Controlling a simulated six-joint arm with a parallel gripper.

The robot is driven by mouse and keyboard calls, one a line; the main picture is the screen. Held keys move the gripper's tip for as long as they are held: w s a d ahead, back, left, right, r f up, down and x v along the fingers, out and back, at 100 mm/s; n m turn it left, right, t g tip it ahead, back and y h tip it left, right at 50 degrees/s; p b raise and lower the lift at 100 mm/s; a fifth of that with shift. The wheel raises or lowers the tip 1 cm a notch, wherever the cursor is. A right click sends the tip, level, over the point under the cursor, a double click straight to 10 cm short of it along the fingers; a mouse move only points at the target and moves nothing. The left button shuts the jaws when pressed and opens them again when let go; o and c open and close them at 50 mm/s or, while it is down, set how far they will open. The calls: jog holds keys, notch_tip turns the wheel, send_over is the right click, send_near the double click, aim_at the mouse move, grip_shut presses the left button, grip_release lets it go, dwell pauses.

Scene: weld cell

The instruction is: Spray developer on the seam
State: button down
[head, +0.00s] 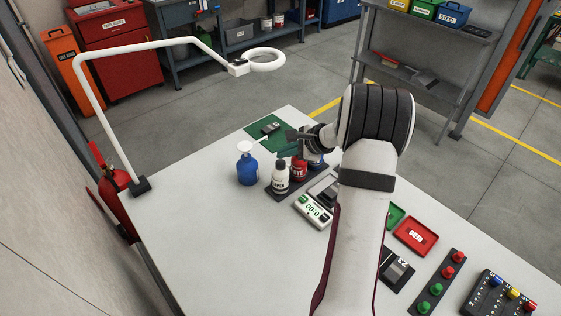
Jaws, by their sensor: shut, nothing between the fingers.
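My gripper (294,138) is in the head view, above the far part of the bench. It is shut and empty, over or just behind a row of bottles on a dark rack (276,194). A white bottle with a dark cap (280,178) stands at the row's left end. A red bottle (299,169) stands beside it, and a blue one shows partly behind my wrist. Their labels are too small to read, so I cannot tell which holds developer. A dark metal piece (271,128) lies on a green mat (258,138); its seam is too small to make out.
A blue pump bottle (247,168) stands left of the rack. A scale (313,210) sits in front. A red tray (416,236), a button strip (436,286) and a switch box (499,296) lie right. A ring lamp (266,60) overhangs the back. The bench's left front is clear.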

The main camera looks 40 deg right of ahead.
jog(key=shift+f, duration=0.1)
jog(key=shift+f, duration=0.35)
jog(key=shift+f, duration=0.5)
dwell(0.6)
jog(key=shift+r, duration=0.95)
jog(key=shift+r, duration=2.5)
dwell(0.4)
